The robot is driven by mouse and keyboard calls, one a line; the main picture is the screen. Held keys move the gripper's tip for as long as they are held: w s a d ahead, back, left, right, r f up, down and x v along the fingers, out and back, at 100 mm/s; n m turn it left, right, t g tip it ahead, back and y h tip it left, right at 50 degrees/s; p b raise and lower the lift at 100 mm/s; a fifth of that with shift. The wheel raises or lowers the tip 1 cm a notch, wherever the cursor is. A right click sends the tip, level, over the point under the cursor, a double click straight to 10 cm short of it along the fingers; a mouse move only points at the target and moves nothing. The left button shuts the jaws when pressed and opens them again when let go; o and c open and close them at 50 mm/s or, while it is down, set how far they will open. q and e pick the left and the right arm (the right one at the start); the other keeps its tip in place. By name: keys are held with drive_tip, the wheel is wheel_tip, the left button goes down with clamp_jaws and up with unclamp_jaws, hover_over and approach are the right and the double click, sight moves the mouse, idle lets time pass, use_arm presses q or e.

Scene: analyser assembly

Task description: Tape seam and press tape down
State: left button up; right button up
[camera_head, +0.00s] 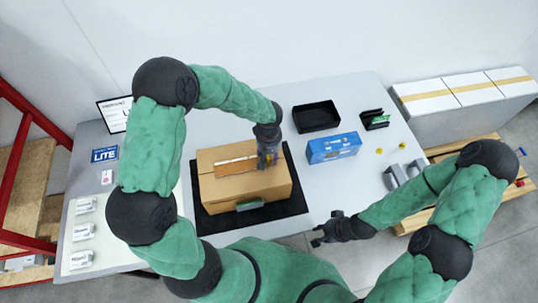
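A closed brown cardboard box (222,191) sits on a black mat (207,223) in the middle of the table. My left gripper (266,163) points down at the right end of this strip, on or just above the box top. Its fingers are too small to tell whether they hold anything. A small green-and-dark item (250,204) is at the box's front side. My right gripper (318,238) is near the table's front edge, right of the mat, apart from the box; its fingers look spread and empty.
A blue box (333,148), a black open tray (316,117) and a black holder (375,120) with a green item stand at the right. Grey parts (394,176) lie near the right edge. Labelled packets (84,231) lie at the left.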

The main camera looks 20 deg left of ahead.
use_arm(q)
wheel_tip(320, 180, up, 6)
drive_tip(key=p, duration=0.3)
drive_tip(key=shift+r, duration=0.15)
idle(0.4)
